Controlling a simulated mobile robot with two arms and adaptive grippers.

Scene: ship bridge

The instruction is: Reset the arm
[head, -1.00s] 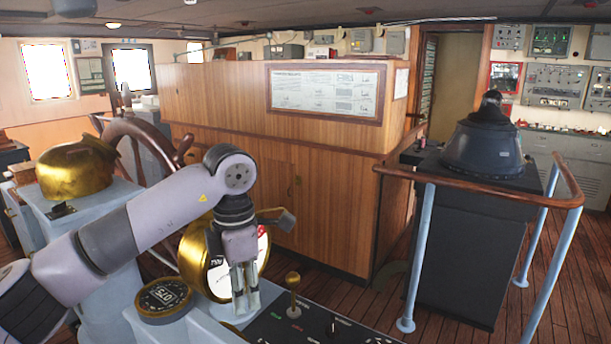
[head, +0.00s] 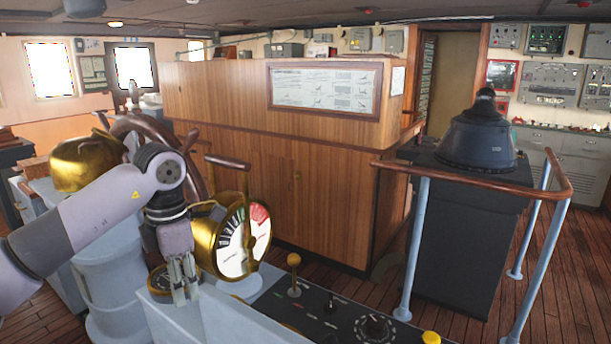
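My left arm (head: 95,215) comes in from the left in the head view. Its gripper (head: 185,300) points down just left of the brass engine telegraph (head: 205,228), above the grey console. Nothing shows between the fingers, and their opening is hard to judge from this angle. The telegraph's white dial (head: 232,255) faces right, and its brown-gripped lever (head: 228,162) stands up above it. The gripper appears apart from the lever. My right gripper is not in view.
A brass binnacle-like cover (head: 85,165) and a wooden ship's wheel (head: 195,170) stand behind my arm. The console (head: 330,318) has a small brass lever (head: 294,262) and knobs. A wooden handrail (head: 480,185) stands on the right. A wooden cabinet (head: 300,200) fills the back.

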